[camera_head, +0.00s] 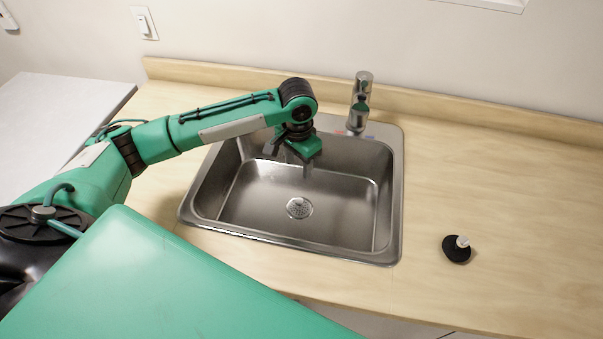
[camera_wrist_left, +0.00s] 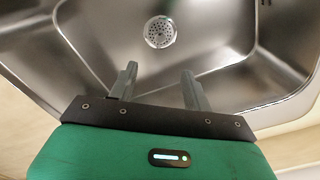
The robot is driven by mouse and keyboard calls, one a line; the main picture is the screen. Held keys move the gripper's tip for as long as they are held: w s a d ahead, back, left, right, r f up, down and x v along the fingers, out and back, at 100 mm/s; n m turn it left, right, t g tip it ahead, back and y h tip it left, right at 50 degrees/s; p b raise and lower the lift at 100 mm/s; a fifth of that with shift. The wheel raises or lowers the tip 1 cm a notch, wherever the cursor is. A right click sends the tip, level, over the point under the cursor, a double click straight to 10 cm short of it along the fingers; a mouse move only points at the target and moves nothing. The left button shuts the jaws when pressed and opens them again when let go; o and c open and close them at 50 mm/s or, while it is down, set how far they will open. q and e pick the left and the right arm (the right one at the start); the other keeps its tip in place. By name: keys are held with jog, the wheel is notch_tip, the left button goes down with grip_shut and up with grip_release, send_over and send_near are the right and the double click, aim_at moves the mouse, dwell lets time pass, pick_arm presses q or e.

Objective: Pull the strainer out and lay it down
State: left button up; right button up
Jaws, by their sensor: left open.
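A round, perforated metal strainer (camera_head: 299,207) sits in the drain at the bottom of the steel sink (camera_head: 340,213). In the left wrist view the strainer (camera_wrist_left: 160,32) shows beyond my fingertips, with nothing covering it. My left gripper (camera_head: 289,159) is over the back part of the sink, pointing down, above and behind the strainer in the head view. Its two fingers are apart and empty, as the left wrist view also shows for the gripper (camera_wrist_left: 159,70). My right gripper is not in view.
A faucet (camera_head: 360,102) stands at the sink's back rim, right of my left gripper. A black disc with a pale knob (camera_head: 457,249) lies on the wooden counter (camera_head: 500,190) right of the sink. The counter around it is clear. The sink walls surround the drain.

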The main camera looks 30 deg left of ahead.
aim_at(299, 201)
pick_arm(q)
jog(key=f, duration=0.6)
jog(key=f+b, duration=0.1)
jog(key=f, duration=0.5)
jog(key=f+b, duration=0.1)
jog(key=f, duration=0.5)
jog(key=shift+w+f, duration=0.2)
jog(key=shift+w, duration=0.05)
jog(key=shift+c, duration=0.3)
jog(key=c, duration=1)
jog(key=shift+o, duration=1)
grip_shut()
